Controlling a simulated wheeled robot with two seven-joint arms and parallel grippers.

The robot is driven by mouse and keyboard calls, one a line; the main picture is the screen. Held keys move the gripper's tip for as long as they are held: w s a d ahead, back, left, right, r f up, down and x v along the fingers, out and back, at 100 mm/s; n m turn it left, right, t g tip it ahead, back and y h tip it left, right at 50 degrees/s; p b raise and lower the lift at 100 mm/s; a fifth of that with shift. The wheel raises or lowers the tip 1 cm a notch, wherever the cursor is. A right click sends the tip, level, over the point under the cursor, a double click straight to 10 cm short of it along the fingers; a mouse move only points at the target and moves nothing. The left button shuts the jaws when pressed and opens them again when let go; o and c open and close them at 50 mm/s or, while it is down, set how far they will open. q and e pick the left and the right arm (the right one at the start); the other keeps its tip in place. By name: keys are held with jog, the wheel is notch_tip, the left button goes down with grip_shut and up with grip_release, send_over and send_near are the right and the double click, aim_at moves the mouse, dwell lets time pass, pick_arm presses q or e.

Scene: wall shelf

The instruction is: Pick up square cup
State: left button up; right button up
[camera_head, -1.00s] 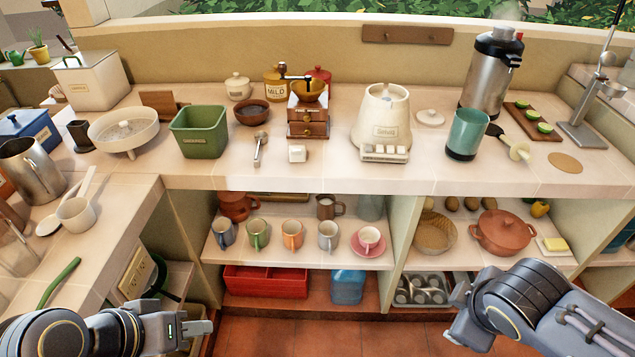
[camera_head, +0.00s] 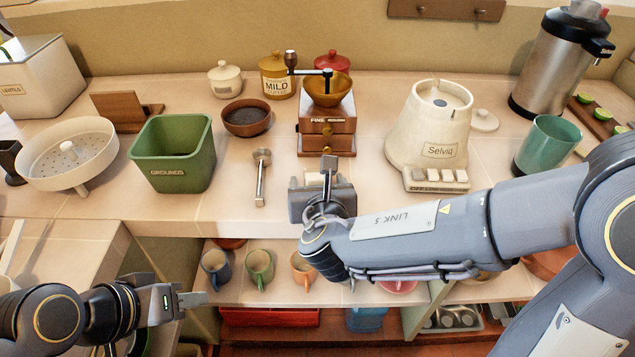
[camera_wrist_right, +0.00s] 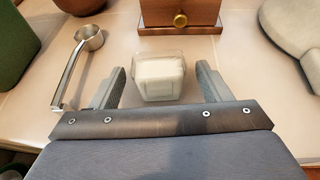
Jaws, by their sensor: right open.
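The square cup (camera_wrist_right: 160,82) is a small clear, square-sided cup with white contents, standing on the counter. In the right wrist view it sits between the two spread fingers of my right gripper (camera_wrist_right: 160,68), with gaps on both sides. In the head view my right gripper (camera_head: 326,172) reaches over the counter's front part and hides most of the cup (camera_head: 313,179). My left gripper (camera_head: 192,299) is low at the left, well away from the cup; its jaw gap cannot be made out.
Behind the cup stands a wooden coffee grinder (camera_head: 326,128). A metal scoop (camera_head: 261,178) lies to the left, beyond it a green grounds bin (camera_head: 172,153). A cream machine (camera_head: 432,128) stands right. Several mugs (camera_head: 259,268) sit on the shelf below.

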aim_at(316, 169)
jog(key=shift+x, duration=1.45)
jog(key=c, duration=1.1)
jog(key=shift+r, duration=0.2)
jog(key=shift+r+p, duration=0.4)
jog(key=shift+r, duration=0.75)
jog(key=shift+s+a+r+p, duration=0.4)
jog(key=shift+s+a+r, duration=0.85)
jog(key=shift+a+r, duration=0.6)
jog(key=shift+s+a+r+p, duration=0.35)
jog(key=shift+s+a+r, duration=1.1)
jog(key=shift+a, duration=0.65)
jog(key=shift+s+a+r+p, duration=0.4)
jog(key=shift+s+a+r, duration=0.7)
jog(key=shift+a+r, duration=0.85)
jog(key=shift+f, duration=0.1)
